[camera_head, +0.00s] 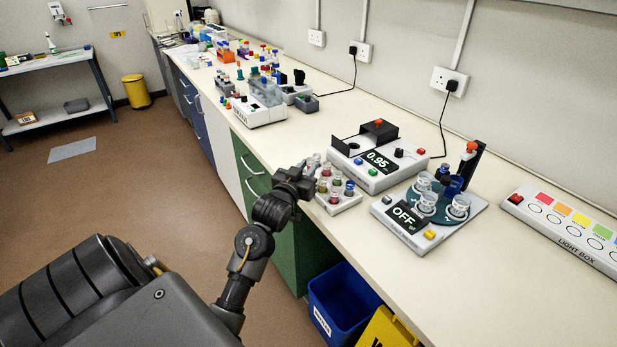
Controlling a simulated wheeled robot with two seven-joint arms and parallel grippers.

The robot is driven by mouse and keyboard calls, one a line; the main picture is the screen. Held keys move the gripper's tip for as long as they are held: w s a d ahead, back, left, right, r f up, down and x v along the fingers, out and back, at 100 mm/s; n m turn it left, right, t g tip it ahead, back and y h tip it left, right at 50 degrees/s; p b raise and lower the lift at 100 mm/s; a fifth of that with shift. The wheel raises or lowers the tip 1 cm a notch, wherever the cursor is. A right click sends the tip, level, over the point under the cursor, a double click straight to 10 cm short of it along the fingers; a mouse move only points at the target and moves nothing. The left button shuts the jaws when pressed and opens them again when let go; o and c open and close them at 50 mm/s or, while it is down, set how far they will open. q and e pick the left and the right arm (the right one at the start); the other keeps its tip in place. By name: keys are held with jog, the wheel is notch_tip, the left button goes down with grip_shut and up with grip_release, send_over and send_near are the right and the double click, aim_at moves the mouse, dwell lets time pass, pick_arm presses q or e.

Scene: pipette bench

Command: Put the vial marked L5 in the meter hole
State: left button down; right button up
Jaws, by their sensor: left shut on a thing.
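My left gripper (308,178) is at the left edge of a small white vial rack (347,207) near the front of the bench. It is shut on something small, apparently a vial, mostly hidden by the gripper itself. Several vials with coloured caps (336,181) stand in the rack. Their marks are too small to read, so I cannot tell which is L5. The white meter (410,165) is just behind the rack, reading 0.95, with a dark round opening (346,147) at its left and a raised black lid (379,131). My right gripper is out of view.
A white device (462,228) reading OFF, with a round turntable of clear cups, stands right of the rack. A light box (567,230) is farther right. Another instrument (260,112) stands to the left. The front right of the bench is clear.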

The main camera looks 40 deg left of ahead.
pick_arm(q)
jog(key=f, duration=0.1)
jog(key=w+f+p, duration=0.1)
jog(key=f, duration=0.1)
jog(key=shift+a+p, duration=0.15)
jog(key=shift+p, duration=0.15)
jog(key=shift+f, duration=0.45)
jog(key=shift+f, duration=0.1)
jog(key=shift+f, duration=0.15)
jog(key=c, duration=1.3)
grip_release()
jog(key=shift+o, duration=0.2)
